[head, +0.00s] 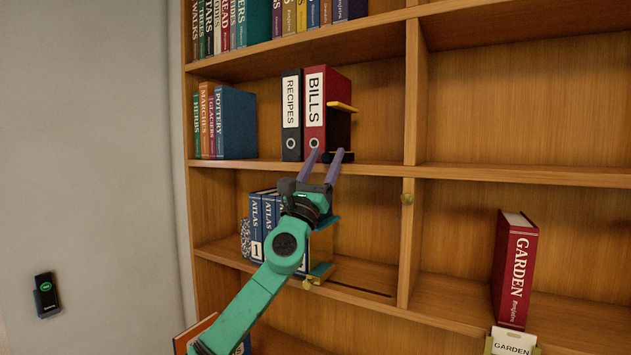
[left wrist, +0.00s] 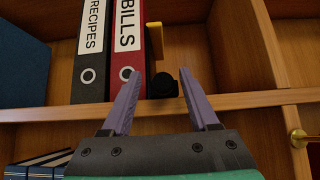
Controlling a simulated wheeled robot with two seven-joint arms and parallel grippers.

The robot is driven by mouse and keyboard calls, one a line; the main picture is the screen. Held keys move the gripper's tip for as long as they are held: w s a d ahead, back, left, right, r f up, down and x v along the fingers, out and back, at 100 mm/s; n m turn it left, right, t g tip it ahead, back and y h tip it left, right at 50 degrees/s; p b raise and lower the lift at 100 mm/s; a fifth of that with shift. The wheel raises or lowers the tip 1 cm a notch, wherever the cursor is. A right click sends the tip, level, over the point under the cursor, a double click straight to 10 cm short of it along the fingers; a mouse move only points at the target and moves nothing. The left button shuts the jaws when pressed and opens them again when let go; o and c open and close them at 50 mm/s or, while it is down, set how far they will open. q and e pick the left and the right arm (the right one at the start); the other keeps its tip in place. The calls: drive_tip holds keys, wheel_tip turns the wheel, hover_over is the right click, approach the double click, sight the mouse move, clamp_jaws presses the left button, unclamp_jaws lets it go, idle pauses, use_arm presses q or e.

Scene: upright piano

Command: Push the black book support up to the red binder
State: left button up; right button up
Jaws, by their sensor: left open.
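The red binder labelled BILLS (head: 315,100) stands upright on the middle shelf, against the right side of a black RECIPES binder (head: 291,115). The left wrist view also shows the red binder (left wrist: 124,60) and the support's dark base (left wrist: 162,86). My left gripper (head: 327,155) is open, in front of the support's lower part. In the left wrist view its fingertips (left wrist: 160,74) flank the base, with nothing visibly gripped. My right gripper is not in view.
Several books (head: 226,122) stand left of the binders. The shelf is bare between the support and the upright divider (head: 414,95). Blue atlas volumes (head: 262,215) stand on the shelf below. A red GARDEN book (head: 515,270) stands at lower right.

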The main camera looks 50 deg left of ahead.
use_arm(q)
drive_tip(key=b+v, duration=0.6)
drive_tip(key=v, duration=0.8)
drive_tip(key=shift+s+a, duration=0.1)
